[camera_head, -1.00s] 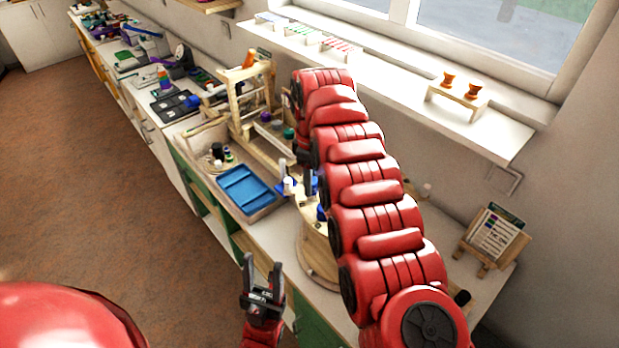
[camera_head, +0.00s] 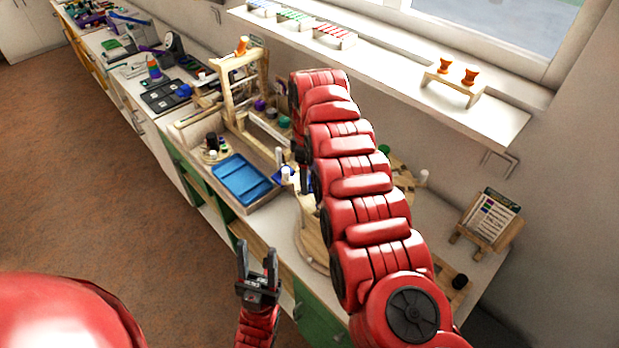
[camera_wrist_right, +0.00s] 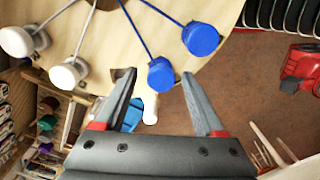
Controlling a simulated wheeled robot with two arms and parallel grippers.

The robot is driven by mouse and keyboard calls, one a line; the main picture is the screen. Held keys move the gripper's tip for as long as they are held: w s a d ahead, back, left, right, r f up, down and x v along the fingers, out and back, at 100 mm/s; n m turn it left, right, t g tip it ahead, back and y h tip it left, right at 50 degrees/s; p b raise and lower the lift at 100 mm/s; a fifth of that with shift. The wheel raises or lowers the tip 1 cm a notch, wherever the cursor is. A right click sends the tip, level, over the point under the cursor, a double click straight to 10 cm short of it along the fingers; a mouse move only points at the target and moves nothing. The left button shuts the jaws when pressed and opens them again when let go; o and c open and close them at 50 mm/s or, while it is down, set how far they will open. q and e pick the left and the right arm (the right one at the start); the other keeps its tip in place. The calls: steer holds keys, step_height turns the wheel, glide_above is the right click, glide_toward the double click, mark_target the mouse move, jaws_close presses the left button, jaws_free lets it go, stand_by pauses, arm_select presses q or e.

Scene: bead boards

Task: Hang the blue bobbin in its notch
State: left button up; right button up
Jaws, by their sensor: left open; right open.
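Two blue bobbins hang on blue threads over the pale round wooden board (camera_wrist_right: 110,25) in the right wrist view. The nearer blue bobbin (camera_wrist_right: 160,75) is between the fingertips of my right gripper (camera_wrist_right: 158,78), apart from both fingers. The other blue bobbin (camera_wrist_right: 199,38) lies farther up and right. My right gripper is open; in the head view its tips are mostly hidden behind my red right arm. A dark notch (camera_wrist_right: 122,74) shows at the board's edge beside the left finger. My left gripper (camera_head: 257,262) is open and empty in front of the counter.
Two white bobbins (camera_wrist_right: 68,73) lie on the board to the left. In the head view a blue tray (camera_head: 242,178) and a wooden frame (camera_head: 237,100) stand beyond the round board (camera_head: 310,235). A card stand (camera_head: 487,220) is at right. The floor is clear at left.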

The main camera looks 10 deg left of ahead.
mark_target(311, 178)
step_height(311, 178, up, 3)
steer(key=shift+w+d+f+b, duration=0.15)
steer(key=shift+b, duration=0.5)
step_height(311, 178, up, 2)
steer(key=shift+r+p, duration=0.2)
steer(key=shift+p, duration=0.15)
step_height(311, 178, up, 6)
steer(key=p, duration=0.6)
